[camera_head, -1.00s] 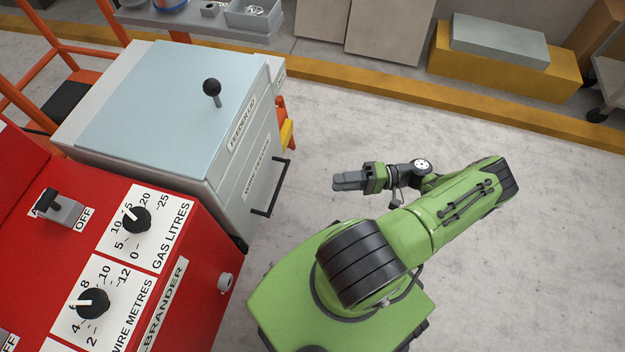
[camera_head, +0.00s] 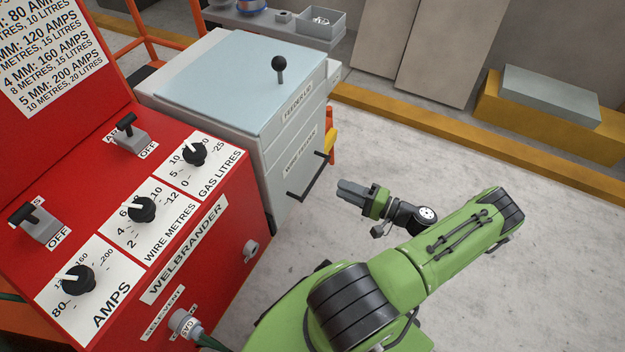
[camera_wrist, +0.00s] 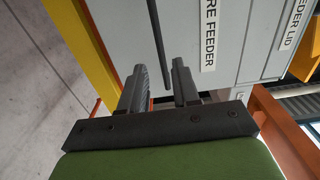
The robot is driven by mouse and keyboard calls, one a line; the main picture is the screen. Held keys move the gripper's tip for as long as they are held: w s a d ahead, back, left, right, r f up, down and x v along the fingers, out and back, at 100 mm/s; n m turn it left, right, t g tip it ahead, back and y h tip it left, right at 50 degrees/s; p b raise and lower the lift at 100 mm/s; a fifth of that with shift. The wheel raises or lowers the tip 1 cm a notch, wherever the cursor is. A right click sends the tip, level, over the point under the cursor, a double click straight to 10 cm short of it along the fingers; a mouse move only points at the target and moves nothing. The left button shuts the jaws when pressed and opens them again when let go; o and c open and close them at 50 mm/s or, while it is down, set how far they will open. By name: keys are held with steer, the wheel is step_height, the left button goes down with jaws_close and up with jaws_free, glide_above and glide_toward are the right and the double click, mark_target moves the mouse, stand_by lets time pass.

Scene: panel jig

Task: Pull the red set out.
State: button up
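The red set (camera_head: 232,218), marked WELBRANDER, fills the left of the head view, with a sloping top of knobs and switches and an upright red board with amp figures behind. Its AMPS knob (camera_head: 79,281), WIRE METRES knob (camera_head: 142,208) and GAS LITRES knob (camera_head: 194,152) are black. My gripper (camera_head: 345,189) is right of the set, over the floor, apart from it and empty. In the wrist view its two grey fingers (camera_wrist: 160,88) stand apart with a gap between them. The set's lower part is cut off by the frame.
The grey wire feeder cabinet (camera_head: 262,150) stands behind the set, with a black bar handle (camera_head: 311,178) facing my gripper and a black-knobbed lever (camera_head: 280,66) on its lid. A hose (camera_head: 205,340) joins the set's front. Concrete floor (camera_head: 540,290) at the right is clear.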

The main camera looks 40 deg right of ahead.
mark_target(316, 176)
steer(key=b+x, duration=0.1)
steer(key=x, duration=0.8)
steer(key=shift+w+a, duration=0.15)
steer(key=shift+w, duration=0.15)
steer(key=shift+c, duration=0.3)
jaws_close()
